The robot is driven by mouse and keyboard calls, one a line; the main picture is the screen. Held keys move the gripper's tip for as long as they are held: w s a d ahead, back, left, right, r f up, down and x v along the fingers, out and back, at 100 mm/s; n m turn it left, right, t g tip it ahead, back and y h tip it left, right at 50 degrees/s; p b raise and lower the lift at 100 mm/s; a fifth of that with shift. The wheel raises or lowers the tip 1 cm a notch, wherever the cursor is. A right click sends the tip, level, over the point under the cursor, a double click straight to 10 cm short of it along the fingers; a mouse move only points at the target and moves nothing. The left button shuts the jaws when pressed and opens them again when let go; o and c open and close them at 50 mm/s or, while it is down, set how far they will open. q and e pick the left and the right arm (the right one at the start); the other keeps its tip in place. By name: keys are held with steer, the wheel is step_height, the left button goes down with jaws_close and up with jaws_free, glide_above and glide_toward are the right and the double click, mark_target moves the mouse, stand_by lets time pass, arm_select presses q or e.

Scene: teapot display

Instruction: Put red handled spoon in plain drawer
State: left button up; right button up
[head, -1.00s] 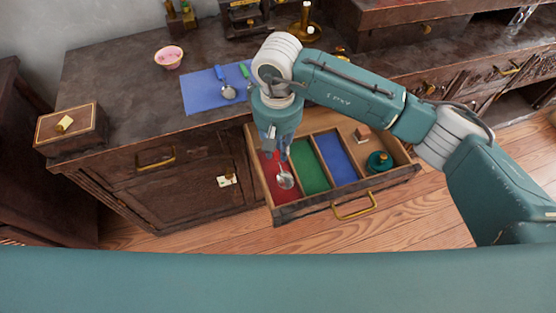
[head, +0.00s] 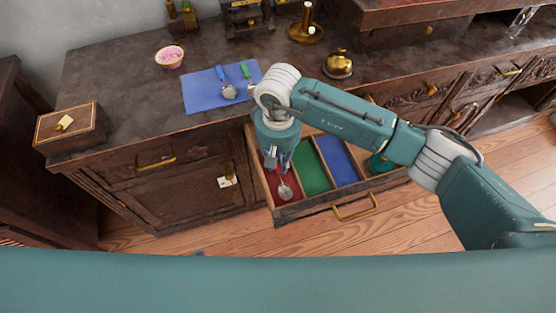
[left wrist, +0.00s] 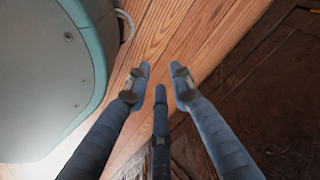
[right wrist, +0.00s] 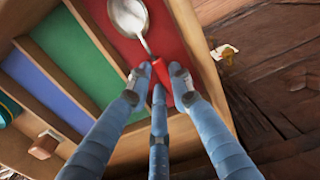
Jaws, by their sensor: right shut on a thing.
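The red-handled spoon shows its silver bowl (head: 285,191) in the head view, over the red compartment (head: 268,182) of the open drawer. In the right wrist view my right gripper (right wrist: 160,76) is shut on its red handle (right wrist: 161,70), with the bowl (right wrist: 129,16) beyond the fingertips against the red lining. I cannot tell whether the bowl touches the lining. The drawer also has a green compartment (head: 311,172), a blue one (head: 335,157) and a bare wood one (right wrist: 52,122), mostly behind my arm in the head view. My left gripper (left wrist: 160,70) is open and empty above the floor.
A blue mat (head: 203,97) holds a blue-handled spoon (head: 227,87) and a green-handled one (head: 247,74). A pink bowl (head: 169,57), a wooden box (head: 72,128) and a brass pot (head: 337,65) stand on the counter. A teal item (head: 380,164) sits in the drawer's right section.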

mark_target(278, 166)
arm_select(q)
steer(key=shift+w+r, duration=0.1)
arm_select(e)
steer(key=o, duration=0.9)
arm_select(q)
steer(key=shift+w+r, duration=0.35)
arm_select(e)
steer(key=shift+o, duration=0.2)
arm_select(q)
steer(key=shift+s, duration=0.15)
